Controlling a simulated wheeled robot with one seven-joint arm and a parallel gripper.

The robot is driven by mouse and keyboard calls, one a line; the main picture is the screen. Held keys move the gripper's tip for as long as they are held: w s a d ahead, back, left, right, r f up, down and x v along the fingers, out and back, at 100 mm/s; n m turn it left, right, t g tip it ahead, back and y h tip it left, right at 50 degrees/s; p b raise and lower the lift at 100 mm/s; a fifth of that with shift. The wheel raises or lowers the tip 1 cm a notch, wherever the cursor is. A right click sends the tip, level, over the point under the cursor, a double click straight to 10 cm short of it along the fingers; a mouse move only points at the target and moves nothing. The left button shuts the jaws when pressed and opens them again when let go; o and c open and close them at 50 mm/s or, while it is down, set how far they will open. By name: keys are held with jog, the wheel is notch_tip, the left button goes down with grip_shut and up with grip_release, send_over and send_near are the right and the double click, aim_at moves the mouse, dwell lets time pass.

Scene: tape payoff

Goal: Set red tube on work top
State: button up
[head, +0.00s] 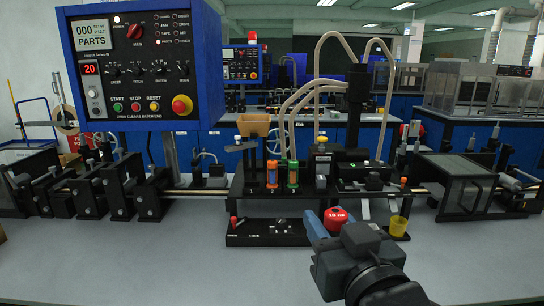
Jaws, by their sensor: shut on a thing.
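My gripper (333,224) is low, right of centre, above the near part of the work top, with its blue finger on the left side of a red object. It is shut on this object, which I take as the red tube (335,214); only its rounded red end with a white label shows. The gripper body hides its lower part, and I cannot tell whether it touches the surface. The grey work top (150,260) spreads across the front.
A black machine with a small black base plate (268,232) stands behind. A yellow cup (398,226) is right of my gripper. Two coloured tubes (272,174) (292,174) stand in the machine. A blue control box (140,65) hangs at left. The front left work top is clear.

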jog(key=d+f+h, duration=0.1)
jog(key=d+f, duration=0.3)
jog(key=f, duration=0.6)
jog(key=d+f+m+h, duration=0.1)
jog(key=d+f, duration=0.4)
jog(key=f, duration=0.6)
jog(key=d+f+m+h, duration=0.1)
jog(key=d+f, duration=0.3)
jog(key=f, duration=0.7)
jog(key=shift+s+d+f+h, duration=0.15)
jog(key=shift+s+f+h, duration=0.05)
jog(key=shift+s+h, duration=0.25)
